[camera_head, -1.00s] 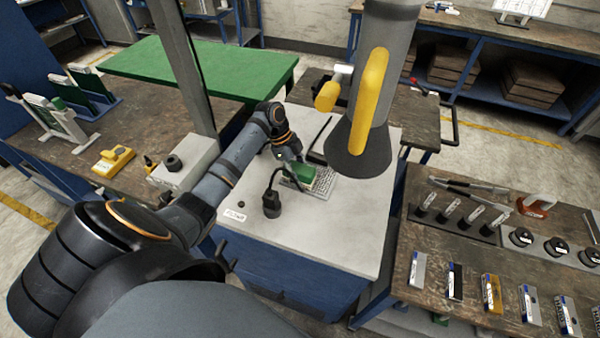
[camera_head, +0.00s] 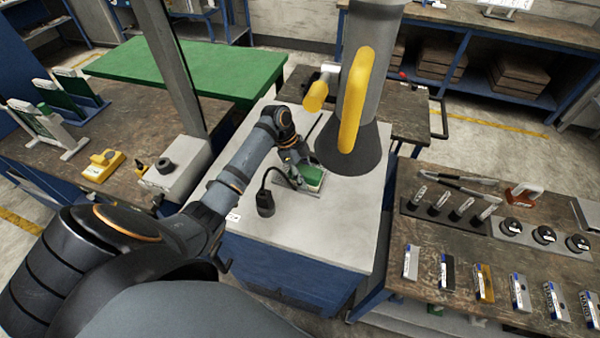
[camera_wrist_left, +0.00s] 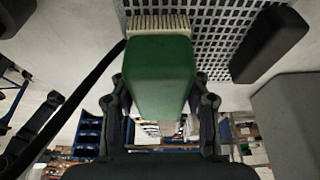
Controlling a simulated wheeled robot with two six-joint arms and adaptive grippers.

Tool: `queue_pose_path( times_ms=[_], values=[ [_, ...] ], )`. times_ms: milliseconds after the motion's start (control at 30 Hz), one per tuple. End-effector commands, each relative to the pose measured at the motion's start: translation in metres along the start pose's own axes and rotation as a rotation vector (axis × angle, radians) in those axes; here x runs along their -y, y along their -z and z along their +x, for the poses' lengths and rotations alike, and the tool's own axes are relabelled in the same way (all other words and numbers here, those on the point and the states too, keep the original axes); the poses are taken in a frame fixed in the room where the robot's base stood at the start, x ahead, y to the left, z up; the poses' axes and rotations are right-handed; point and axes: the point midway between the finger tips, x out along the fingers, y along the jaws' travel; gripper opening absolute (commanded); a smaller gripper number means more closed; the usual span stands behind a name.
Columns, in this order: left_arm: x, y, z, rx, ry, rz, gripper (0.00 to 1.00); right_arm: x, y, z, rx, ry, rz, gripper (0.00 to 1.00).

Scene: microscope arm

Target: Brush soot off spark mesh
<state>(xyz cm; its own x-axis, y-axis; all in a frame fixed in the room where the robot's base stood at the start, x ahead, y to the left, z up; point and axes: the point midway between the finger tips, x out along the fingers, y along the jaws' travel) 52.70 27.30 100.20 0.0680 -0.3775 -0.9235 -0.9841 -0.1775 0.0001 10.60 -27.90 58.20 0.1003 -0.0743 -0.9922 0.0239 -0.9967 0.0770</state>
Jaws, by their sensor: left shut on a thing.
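My left gripper (camera_head: 296,176) is over the white-topped bench in the head view. It is shut on a green brush (camera_head: 313,178), which also shows between the two fingers in the left wrist view (camera_wrist_left: 160,75). The brush's pale bristles (camera_wrist_left: 157,24) point at a grey perforated mesh (camera_wrist_left: 222,32). The bristles overlap the mesh's edge in the wrist view; whether they touch it I cannot tell. In the head view the mesh is mostly hidden by brush and gripper. Soot is too small to make out. My right gripper is not in view.
A grey extraction hood with a yellow handle (camera_head: 355,100) hangs close right of the gripper. A black corded device (camera_head: 265,203) stands in front of it. The bench top (camera_head: 335,230) is clear at front right. The right table (camera_head: 400,285) holds several tools and small boxes.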

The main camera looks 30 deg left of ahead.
Motion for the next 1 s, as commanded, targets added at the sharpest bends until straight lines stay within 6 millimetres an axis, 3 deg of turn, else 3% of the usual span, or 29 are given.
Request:
queue_pose_path(
  times_ms=[367, 700, 1000],
  values=[
    [0.0, 0.002, 0.001, 0.002, 0.001, -0.001, 0.21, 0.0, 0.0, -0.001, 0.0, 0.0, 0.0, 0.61],
    [0.0, -0.019, -0.006, 0.002, -0.001, -0.002, 0.21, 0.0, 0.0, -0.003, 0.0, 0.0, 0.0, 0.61],
    [-0.001, -0.022, -0.006, 0.003, -0.001, -0.002, 0.21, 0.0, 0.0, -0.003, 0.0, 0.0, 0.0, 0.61]
  ],
)
